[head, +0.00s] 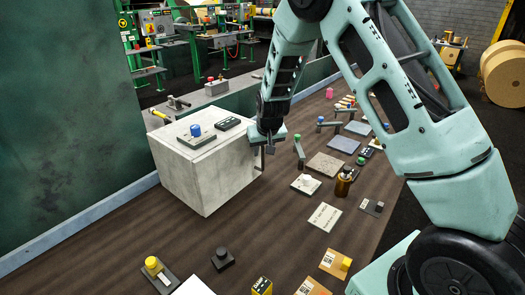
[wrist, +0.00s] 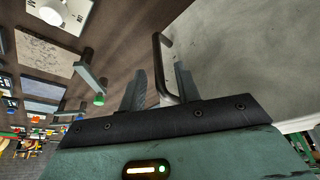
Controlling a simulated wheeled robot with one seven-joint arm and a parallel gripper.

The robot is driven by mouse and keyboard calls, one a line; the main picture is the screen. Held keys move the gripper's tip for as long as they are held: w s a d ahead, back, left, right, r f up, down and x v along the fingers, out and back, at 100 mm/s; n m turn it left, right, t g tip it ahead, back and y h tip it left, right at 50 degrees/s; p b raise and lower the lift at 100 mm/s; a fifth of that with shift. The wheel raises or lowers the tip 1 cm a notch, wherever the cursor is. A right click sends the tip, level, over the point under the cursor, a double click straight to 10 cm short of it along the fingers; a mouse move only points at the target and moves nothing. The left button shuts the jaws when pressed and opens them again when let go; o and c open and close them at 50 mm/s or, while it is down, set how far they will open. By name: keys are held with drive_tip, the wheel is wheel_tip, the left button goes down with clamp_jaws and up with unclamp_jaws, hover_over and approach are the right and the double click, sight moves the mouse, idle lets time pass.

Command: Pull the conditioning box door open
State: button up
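The conditioning box (head: 212,172) is a pale grey block on the brown bench, left of centre in the head view. Its door face is on the right side and looks closed. A dark bar handle (wrist: 158,60) stands out from the pale door face (wrist: 235,50) in the wrist view. My gripper (head: 268,149) is at the box's right edge, by the handle. In the wrist view its two fingers (wrist: 161,72) are apart, with the handle bar between them. I cannot tell whether either finger touches the bar.
A blue knob (head: 195,129) and a dark block (head: 229,123) sit on top of the box. Plates, levers and a brown bottle (head: 343,182) crowd the bench to the right. A green wall (head: 65,120) stands at left.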

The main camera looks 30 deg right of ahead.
drive_tip(key=shift+x, duration=1.25)
clamp_jaws()
drive_tip(key=shift+s, duration=0.1)
